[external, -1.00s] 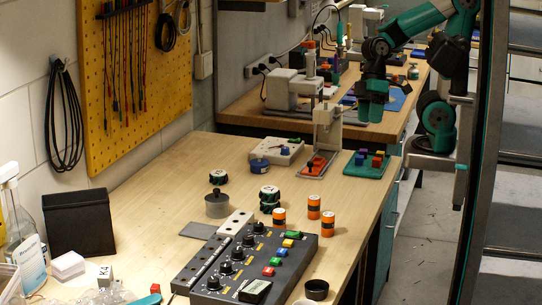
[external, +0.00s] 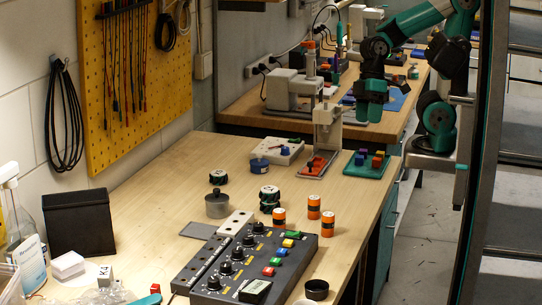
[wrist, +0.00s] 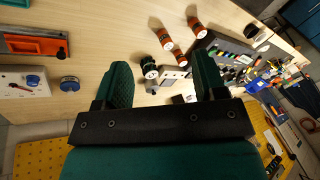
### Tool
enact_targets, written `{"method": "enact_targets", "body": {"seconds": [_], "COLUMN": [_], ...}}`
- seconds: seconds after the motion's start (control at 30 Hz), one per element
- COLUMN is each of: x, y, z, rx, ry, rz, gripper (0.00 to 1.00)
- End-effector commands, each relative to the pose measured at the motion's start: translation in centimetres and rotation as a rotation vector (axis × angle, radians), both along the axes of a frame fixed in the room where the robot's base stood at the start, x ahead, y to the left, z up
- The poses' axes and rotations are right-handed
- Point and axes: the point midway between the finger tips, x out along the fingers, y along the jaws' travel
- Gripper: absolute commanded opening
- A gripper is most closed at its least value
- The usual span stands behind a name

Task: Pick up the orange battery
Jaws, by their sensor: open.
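Three orange batteries with dark bands stand upright on the wooden bench: a left one (external: 279,217), a rear one (external: 314,206) and a right one (external: 327,223). In the wrist view, orange cylinders (wrist: 196,27) (wrist: 163,41) (wrist: 181,58) show beyond the fingers. My gripper (external: 371,108) hangs above the far right part of the bench, well apart from the batteries. In the wrist view its two green fingers (wrist: 162,65) are spread with nothing held between them. Its fingertips are hard to make out in the external view.
A dark control box (external: 250,262) with knobs and coloured buttons stands in front of the batteries. A black-and-green round part (external: 269,199) and a grey cylinder (external: 217,204) are to their left. A green tray (external: 368,164) lies farther back. Bare wood lies between tray and batteries.

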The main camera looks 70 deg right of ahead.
Motion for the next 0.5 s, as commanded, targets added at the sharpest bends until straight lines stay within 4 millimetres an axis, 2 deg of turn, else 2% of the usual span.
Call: {"method": "enact_targets", "body": {"seconds": [0.07, 0.17, 0.3, 0.4, 0.5], "x": [1.1, 3.2, 5.0, 5.0, 4.3], "y": [1.3, 4.7, 11.6, 16.3, 19.8], "z": [-0.1, -0.4, -1.6, -2.7, -3.5], "rx": [-0.024, -0.074, -0.151, -0.193, -0.22], "ry": [-0.009, -0.04, -0.101, -0.143, -0.175], "rz": [0.069, 0.212, 0.436, 0.568, 0.658], "gripper": [0.65, 0.65, 0.65, 0.65, 0.65]}}
